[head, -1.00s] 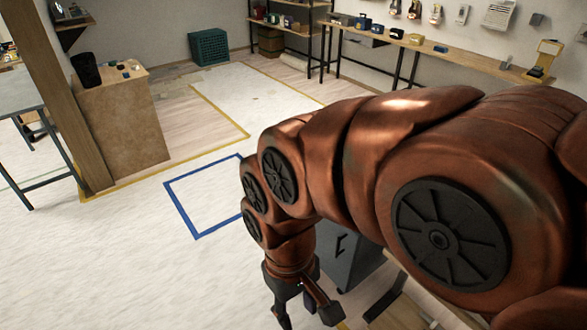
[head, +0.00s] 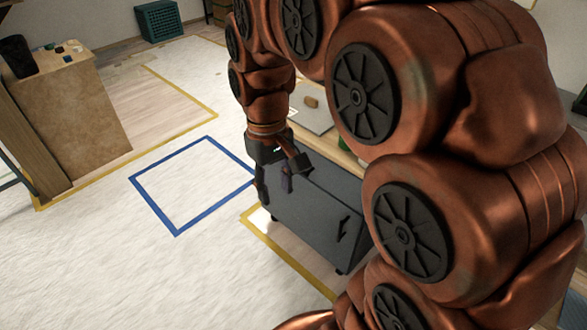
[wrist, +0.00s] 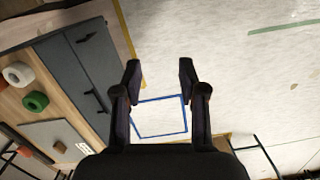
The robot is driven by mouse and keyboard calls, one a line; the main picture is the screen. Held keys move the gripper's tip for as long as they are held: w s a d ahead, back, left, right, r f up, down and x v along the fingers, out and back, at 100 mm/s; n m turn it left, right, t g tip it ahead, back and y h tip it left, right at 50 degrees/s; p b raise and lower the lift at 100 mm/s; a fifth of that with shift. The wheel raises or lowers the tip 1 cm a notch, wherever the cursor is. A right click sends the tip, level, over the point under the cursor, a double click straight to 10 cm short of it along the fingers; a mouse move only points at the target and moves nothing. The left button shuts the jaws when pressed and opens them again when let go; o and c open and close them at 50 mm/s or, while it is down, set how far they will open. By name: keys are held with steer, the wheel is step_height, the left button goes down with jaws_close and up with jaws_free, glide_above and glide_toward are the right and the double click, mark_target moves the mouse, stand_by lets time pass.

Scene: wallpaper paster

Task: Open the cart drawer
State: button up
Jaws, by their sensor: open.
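The cart's dark grey drawer cabinet (head: 310,222) stands on the floor under a wooden top, right of centre in the head view. One black handle (head: 344,229) shows on its front there. In the wrist view the grey cabinet (wrist: 65,75) is at the upper left, with two black handles, one near the top (wrist: 86,37) and one lower (wrist: 95,100). My gripper (head: 275,188) is open and empty, overlapping the cabinet's left end in the head view. In the wrist view my gripper (wrist: 160,72) is right of both handles, apart from them. The drawers look shut.
The wooden top (wrist: 15,110) carries a white roll (wrist: 18,74), a green roll (wrist: 36,101) and a flat grey sheet (wrist: 55,142). A blue floor square (head: 190,183) lies left of the cabinet. A wooden cabinet (head: 75,125) stands farther left. The pale floor between is open.

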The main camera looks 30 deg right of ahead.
steer(key=w+d+f+b, duration=0.3)
steer(key=w+d, duration=0.1)
steer(key=w, duration=0.3)
steer(key=w+d+f+n+b, duration=0.1)
steer(key=w+d+f+b, duration=0.2)
steer(key=w, duration=0.4)
steer(key=w+d+f+b, duration=0.3)
steer(key=w+d, duration=0.1)
steer(key=w, duration=0.3)
steer(key=shift+n+t, duration=0.5)
steer(key=shift+t, duration=0.2)
steer(key=w+d+f+b, duration=0.2)
steer(key=w+d+f, duration=0.1)
steer(key=d+f, duration=0.1)
steer(key=w+d+f+b, duration=0.3)
steer(key=w+d+f, duration=0.1)
steer(key=d+f, duration=0.1)
steer(key=w+d+f+b, duration=0.2)
steer(key=w+d+f, duration=0.2)
steer(key=f, duration=0.1)
steer(key=shift+d+f+b, duration=0.3)
steer(key=shift+f+b, duration=0.05)
steer(key=shift+d+f, duration=0.3)
steer(key=shift+f, duration=0.1)
steer(key=shift+f+b, duration=0.55)
steer(key=shift+f, duration=3.25)
jaws_close()
